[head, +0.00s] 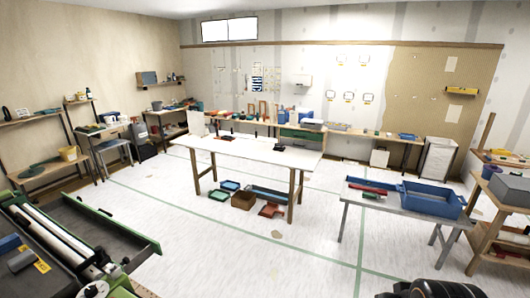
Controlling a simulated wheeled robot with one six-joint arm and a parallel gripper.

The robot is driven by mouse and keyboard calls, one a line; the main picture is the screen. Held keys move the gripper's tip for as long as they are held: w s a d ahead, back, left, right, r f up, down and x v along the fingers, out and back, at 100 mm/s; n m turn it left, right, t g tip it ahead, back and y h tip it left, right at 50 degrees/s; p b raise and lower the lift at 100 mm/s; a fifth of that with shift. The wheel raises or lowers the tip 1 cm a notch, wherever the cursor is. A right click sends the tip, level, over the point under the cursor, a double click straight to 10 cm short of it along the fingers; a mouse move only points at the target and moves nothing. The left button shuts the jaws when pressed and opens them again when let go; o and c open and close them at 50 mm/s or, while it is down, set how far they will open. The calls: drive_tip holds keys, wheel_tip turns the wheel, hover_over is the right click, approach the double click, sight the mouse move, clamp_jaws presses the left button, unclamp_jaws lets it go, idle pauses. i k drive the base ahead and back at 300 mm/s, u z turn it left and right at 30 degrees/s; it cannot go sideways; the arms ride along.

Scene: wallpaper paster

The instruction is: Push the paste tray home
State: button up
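A long dark tray (88,228) with a green front panel (115,222) stands out from the green-framed roller machine (50,240) at the lower left of the head view. I take it to be the paste tray. It is out to the right of the machine's rollers, with a small dark handle (105,212) on its green front. The tray looks empty, and its near end is partly hidden by the machine. My gripper does not show; only a dark rounded part, likely of my arm, shows at the bottom right edge.
A white-topped table (250,150) stands mid-room with bins under it. A grey table (385,203) with a blue tub (432,198) is at the right. Pale floor (240,250) is open between the machine and the grey table. Shelves and benches line the walls.

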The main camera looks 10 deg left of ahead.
sight(118, 241)
drive_tip(key=i, duration=3.15)
drive_tip(key=u, duration=3.3)
drive_tip(key=i, duration=0.55)
drive_tip(key=z, duration=0.2)
